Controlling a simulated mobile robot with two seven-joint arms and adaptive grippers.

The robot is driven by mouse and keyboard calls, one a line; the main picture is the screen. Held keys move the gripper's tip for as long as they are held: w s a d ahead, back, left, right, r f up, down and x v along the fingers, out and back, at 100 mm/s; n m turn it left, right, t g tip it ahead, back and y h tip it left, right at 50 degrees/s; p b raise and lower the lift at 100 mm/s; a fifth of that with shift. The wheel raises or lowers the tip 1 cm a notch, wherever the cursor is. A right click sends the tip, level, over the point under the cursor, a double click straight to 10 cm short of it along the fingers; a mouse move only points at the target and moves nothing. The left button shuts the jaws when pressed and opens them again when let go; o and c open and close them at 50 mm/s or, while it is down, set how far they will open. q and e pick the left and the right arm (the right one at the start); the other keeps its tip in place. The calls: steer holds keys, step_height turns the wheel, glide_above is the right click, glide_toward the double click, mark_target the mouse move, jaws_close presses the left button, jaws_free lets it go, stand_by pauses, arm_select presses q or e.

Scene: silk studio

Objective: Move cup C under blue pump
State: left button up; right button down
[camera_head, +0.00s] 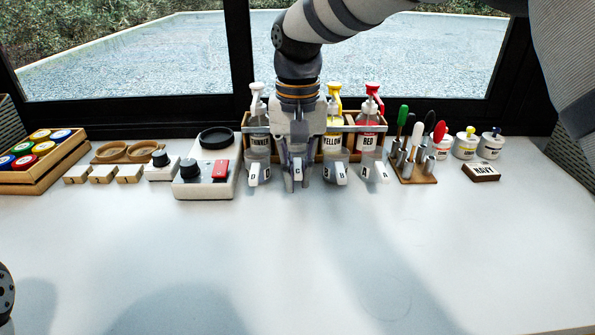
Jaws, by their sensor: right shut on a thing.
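My right gripper (298,175) points down at the row of cups in front of the pump rack (312,131) and is shut on cup C (298,170). The gripper hides most of this cup, and its letter is hard to read. Cup D (254,174) stands to its left, cup B (341,178) and cup A (377,170) to its right. The rack holds a white-topped bottle (258,130), a yellow pump (333,100) and a red pump (371,102). The blue pump is not visible; my gripper covers the space between white and yellow. My left gripper is out of view.
Left of the cups stand a white device with a red switch (221,169), small wooden blocks (103,174) and a paint crate (38,173). To the right are a tool stand (414,174), jars (466,147) and a NAVY block (483,172). The front table (300,260) is clear.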

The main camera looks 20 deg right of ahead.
steer(key=shift+f, duration=0.55)
steer(key=c, duration=1.6)
jaws_free()
steer(key=shift+o, duration=0.2)
